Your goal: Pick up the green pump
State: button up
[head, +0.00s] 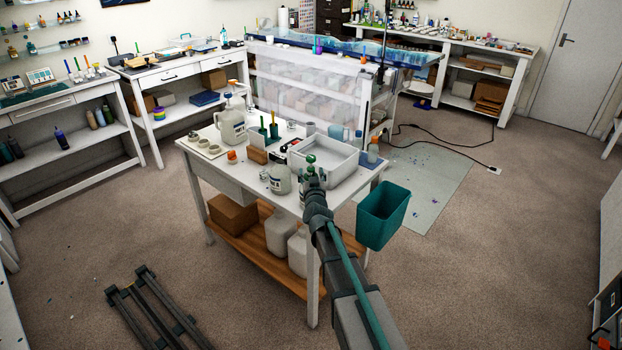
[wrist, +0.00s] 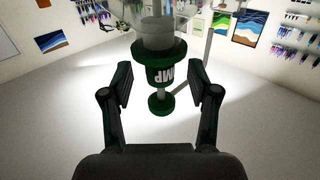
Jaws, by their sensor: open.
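The green pump (wrist: 159,76) is in the middle of the wrist view, with white letters ending in "MP" on its body, a wide green collar, a pale grey cylinder above and a smaller green disc below. My gripper (wrist: 159,68) is open, with one finger on each side of the pump. Gaps show between both fingers and the pump. In the head view my gripper (head: 314,188) is over the front right of the white table. A small green top (head: 310,158) shows just beyond it, and my wrist hides most of what is below.
A white tray (head: 345,178) lies just beyond my gripper on the table (head: 218,160). A teal bin (head: 382,215) hangs at the right edge.

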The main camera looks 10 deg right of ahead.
jog(key=shift+w+d, duration=0.1)
jog(key=shift+w, duration=0.9)
grip_shut()
notch_tip(320, 180, up, 30)
jog(key=p, duration=1.3)
jog(key=shift+f, duration=0.25)
jog(key=shift+f, duration=0.15)
